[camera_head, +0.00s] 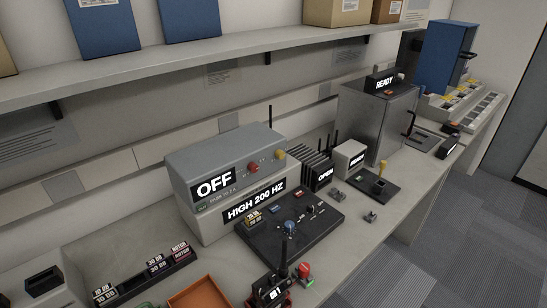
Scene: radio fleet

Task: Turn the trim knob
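A dark sloped control panel (272,238) lies on the bench in front of the grey radio unit (213,232). A blue round knob (290,227) stands near the middle of the panel; it may be the trim knob, but its label is too small to read. Smaller dark controls sit to its upper right. The grey unit shows an "OFF" display (215,184), and a display behind the panel reads "HIGH 200 HZ" (255,200). The unit also has a red knob (253,168) and a yellow one (280,154). Neither of my grippers is in view.
A dark handheld radio (272,292) with an upright antenna and a red knob (305,270) stand before the panel. An orange tray (200,295) is at the bottom. A grey cabinet (375,118) stands further right. A shelf (200,62) overhangs the bench.

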